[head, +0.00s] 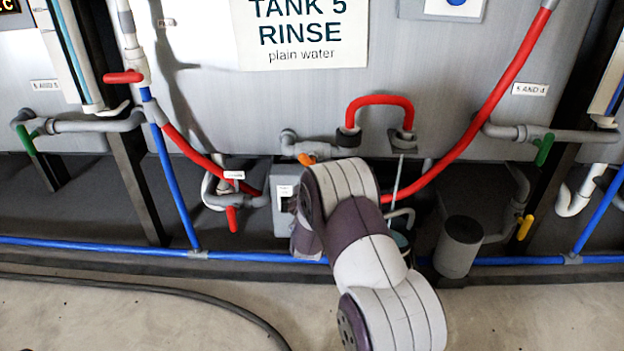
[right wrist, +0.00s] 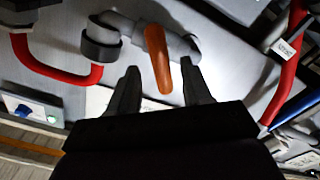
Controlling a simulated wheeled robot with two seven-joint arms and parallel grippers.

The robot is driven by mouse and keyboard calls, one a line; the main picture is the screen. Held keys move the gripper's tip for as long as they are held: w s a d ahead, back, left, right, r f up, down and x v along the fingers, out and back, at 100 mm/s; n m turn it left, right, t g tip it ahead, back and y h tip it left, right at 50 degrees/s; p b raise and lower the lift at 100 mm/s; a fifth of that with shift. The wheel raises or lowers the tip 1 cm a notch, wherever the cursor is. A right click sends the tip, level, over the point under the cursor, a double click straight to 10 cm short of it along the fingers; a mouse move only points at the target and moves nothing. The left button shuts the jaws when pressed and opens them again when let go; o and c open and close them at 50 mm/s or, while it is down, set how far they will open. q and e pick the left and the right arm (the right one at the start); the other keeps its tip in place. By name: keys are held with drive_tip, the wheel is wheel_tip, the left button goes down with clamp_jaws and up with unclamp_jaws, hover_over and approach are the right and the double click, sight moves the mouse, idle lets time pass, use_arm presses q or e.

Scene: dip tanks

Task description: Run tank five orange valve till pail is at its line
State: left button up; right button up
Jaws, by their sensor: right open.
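The tank five orange valve handle (head: 306,159) sits on grey pipework at the bottom of the tank front, partly covered by my right arm. In the right wrist view the orange handle (right wrist: 158,60) appears between the fingertips of my right gripper (right wrist: 160,70), which is open. A gap shows on either side of the handle; I cannot tell its depth between the fingers. In the head view my right gripper is hidden behind its own arm. A sliver of a teal thing (head: 400,240), possibly the pail, shows behind that arm; its line and water level are hidden. My left gripper is out of view.
The sign "TANK 5 RINSE" (head: 302,32) is on the tank (head: 220,100). A red looped pipe (head: 380,99) is right of the valve. A dark grey cylinder (head: 458,250) stands right of my arm. A blue pipe (head: 100,246) runs low along the front. A hose (head: 150,290) lies on the floor.

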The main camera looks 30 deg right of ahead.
drive_tip(key=b+x, duration=0.1)
drive_tip(key=x, duration=0.3)
drive_tip(key=shift+f+b, duration=0.15)
drive_tip(key=shift+b, duration=0.15)
drive_tip(key=shift+w+d, duration=0.1)
drive_tip(key=shift+w, duration=0.1)
clamp_jaws()
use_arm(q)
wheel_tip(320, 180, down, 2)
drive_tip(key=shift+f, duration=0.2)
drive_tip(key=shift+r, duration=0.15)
use_arm(e)
drive_tip(key=shift+m, duration=0.3)
drive_tip(key=m+p, duration=0.1)
drive_tip(key=m, duration=0.1)
drive_tip(key=shift+m+p, duration=0.3)
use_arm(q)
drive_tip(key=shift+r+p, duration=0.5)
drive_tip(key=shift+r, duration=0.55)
use_arm(e)
drive_tip(key=shift+m, duration=1.8)
